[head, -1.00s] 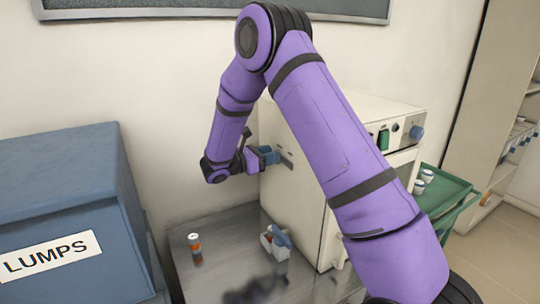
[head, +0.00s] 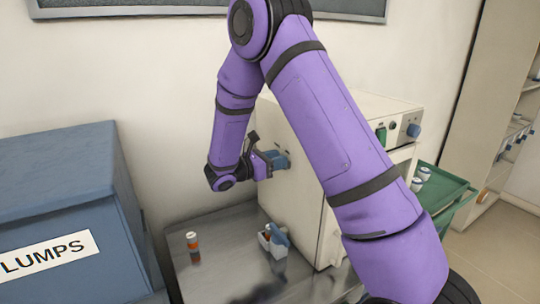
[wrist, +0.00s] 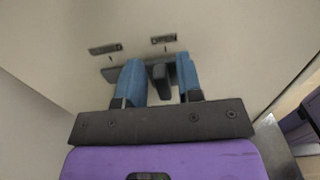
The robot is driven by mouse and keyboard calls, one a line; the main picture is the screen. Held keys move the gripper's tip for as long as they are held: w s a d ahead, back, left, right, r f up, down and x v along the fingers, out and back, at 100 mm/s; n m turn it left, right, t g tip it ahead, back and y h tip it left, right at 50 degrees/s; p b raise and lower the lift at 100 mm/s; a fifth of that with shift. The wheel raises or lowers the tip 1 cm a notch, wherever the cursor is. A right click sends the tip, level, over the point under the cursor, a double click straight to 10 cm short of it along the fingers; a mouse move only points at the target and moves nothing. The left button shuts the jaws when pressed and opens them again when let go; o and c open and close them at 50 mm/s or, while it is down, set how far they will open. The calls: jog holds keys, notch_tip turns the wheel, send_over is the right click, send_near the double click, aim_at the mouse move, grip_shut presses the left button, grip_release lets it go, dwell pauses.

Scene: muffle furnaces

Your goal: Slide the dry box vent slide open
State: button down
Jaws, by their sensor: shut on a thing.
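The dry box (head: 305,205) is a cream cabinet on the metal bench, with its left side facing my gripper. My gripper (head: 279,160) is at that side wall, and its blue fingers (wrist: 158,82) show in the wrist view. They are shut on the dark knob of the vent slide (wrist: 160,75), one finger on each side of it. The slide's dark plate shows behind the fingers, below two small dark labels (wrist: 105,49) with marks. The knob is largely hidden in the head view.
A small white container with a blue lid (head: 273,240) and an orange-and-white vial (head: 193,246) stand on the metal bench (head: 225,225). A blue box labelled LUMPS (head: 60,200) is at left. A green tray (head: 440,192) is at right.

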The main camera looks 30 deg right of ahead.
jog(key=shift+s+f, duration=0.1)
jog(key=shift+s, duration=0.45)
jog(key=c, duration=1.1)
grip_release()
jog(key=shift+s, duration=0.1)
jog(key=a, duration=1.1)
jog(key=shift+d, duration=0.1)
